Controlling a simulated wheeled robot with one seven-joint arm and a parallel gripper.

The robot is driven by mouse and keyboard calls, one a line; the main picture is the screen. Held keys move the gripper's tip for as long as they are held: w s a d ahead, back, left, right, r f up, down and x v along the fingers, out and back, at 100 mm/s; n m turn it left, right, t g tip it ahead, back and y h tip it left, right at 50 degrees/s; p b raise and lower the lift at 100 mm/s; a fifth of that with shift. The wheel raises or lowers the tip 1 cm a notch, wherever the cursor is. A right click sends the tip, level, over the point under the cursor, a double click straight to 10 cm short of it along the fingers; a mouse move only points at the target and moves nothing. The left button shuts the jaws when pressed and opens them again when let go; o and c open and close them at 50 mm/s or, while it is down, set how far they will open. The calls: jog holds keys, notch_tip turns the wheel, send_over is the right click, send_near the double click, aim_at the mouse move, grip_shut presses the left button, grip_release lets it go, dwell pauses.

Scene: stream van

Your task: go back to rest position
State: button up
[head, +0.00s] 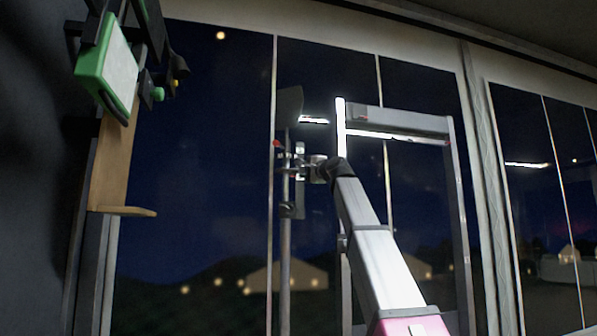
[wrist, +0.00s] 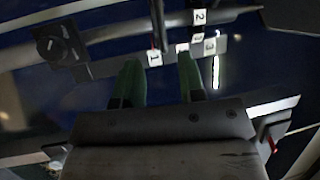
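In the head view my arm reaches up from the bottom right to a thin upright pole (head: 285,255) before the dark window. My gripper (head: 300,162) is small there and overlaps the fittings on the pole. In the wrist view my gripper (wrist: 159,62) has two green fingers standing apart, with no held object visible between them. White number tags, 1 (wrist: 154,57), 2 (wrist: 199,17) and 3 (wrist: 209,47), show just beyond the fingertips. Whether the fingers touch the pole's fittings cannot be told.
A grey metal frame (head: 460,220) stands right of the pole, close around my arm. A green-edged device (head: 107,65) hangs at the upper left above a wooden bracket (head: 112,165). The space before the left window pane (head: 200,170) looks clear.

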jog(key=shift+d+f, duration=0.1)
dwell(0.5)
jog(key=w+d+f+n+g+h, duration=0.1)
jog(key=w+f, duration=0.1)
jog(key=f, duration=0.9)
jog(key=w+d+f+g+h, duration=0.1)
jog(key=w+f+h, duration=0.1)
jog(key=f, duration=0.9)
jog(key=w+d+f+n+g+h, duration=0.1)
jog(key=w+f, duration=0.1)
jog(key=f, duration=0.9)
jog(key=s+d+f+n+g+h, duration=0.1)
jog(key=d+f+g+h, duration=0.1)
jog(key=f, duration=1.1)
jog(key=s+d+f+n+g+h, duration=0.1)
jog(key=s+d+f+g, duration=0.1)
jog(key=f, duration=1.2)
jog(key=s+d+f+n+g+h, duration=0.1)
jog(key=s+d+f+g+h, duration=0.1)
jog(key=s+f, duration=0.8)
jog(key=s+d+f+n+g+h, duration=0.1)
jog(key=s+d+f+n+g, duration=0.1)
jog(key=s+f, duration=0.8)
jog(key=s+d+f+n+g+h, duration=0.2)
jog(key=s+f, duration=0.8)
jog(key=f, duration=1)
jog(key=d+g, duration=0.2)
jog(key=d, duration=0.2)
jog(key=shift+g+h, duration=0.3)
jog(key=shift+d, duration=0.1)
